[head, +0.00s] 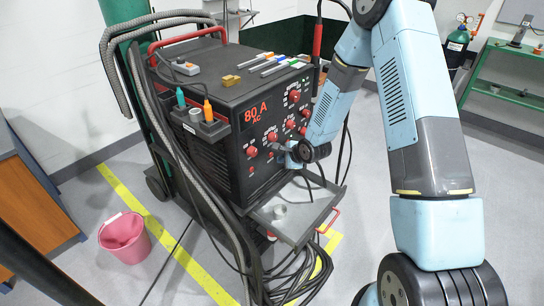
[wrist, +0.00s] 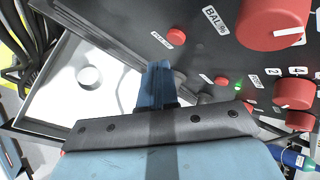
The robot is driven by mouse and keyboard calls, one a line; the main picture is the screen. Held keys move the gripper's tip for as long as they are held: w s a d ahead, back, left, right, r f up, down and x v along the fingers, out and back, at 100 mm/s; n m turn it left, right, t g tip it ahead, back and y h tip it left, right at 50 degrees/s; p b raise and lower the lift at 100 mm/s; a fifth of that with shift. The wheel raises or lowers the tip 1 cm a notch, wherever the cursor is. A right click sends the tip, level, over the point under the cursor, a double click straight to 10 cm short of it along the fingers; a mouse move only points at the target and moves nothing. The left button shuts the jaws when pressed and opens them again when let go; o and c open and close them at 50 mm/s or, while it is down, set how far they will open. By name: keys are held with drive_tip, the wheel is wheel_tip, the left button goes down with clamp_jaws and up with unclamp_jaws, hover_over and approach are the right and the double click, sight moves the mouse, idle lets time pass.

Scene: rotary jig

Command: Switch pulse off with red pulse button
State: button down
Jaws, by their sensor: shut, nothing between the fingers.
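The red pulse button is one of two small red buttons on the black front panel of the welding machine (head: 235,160). In the wrist view one small red button (wrist: 176,35) sits above my fingertips, beside a small tilted label. The other small red button (wrist: 221,80) sits to the right of my fingertips, beside a lit green light (wrist: 239,86). My gripper (wrist: 158,68) is shut and empty, in front of the panel's lower part. It also shows in the head view (head: 280,148). I see no clear contact with either button.
A large red knob (wrist: 272,20) marked BAL% and smaller red knobs (wrist: 293,94) are close on the right. A grey tray (head: 290,228) juts out below the panel. Cables hang around the machine. A pink bucket (head: 124,238) stands on the floor at left.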

drive_tip(key=shift+s+d, duration=0.75)
drive_tip(key=shift+d, duration=0.2)
drive_tip(key=shift+s+d, duration=0.7)
drive_tip(key=shift+d, duration=0.2)
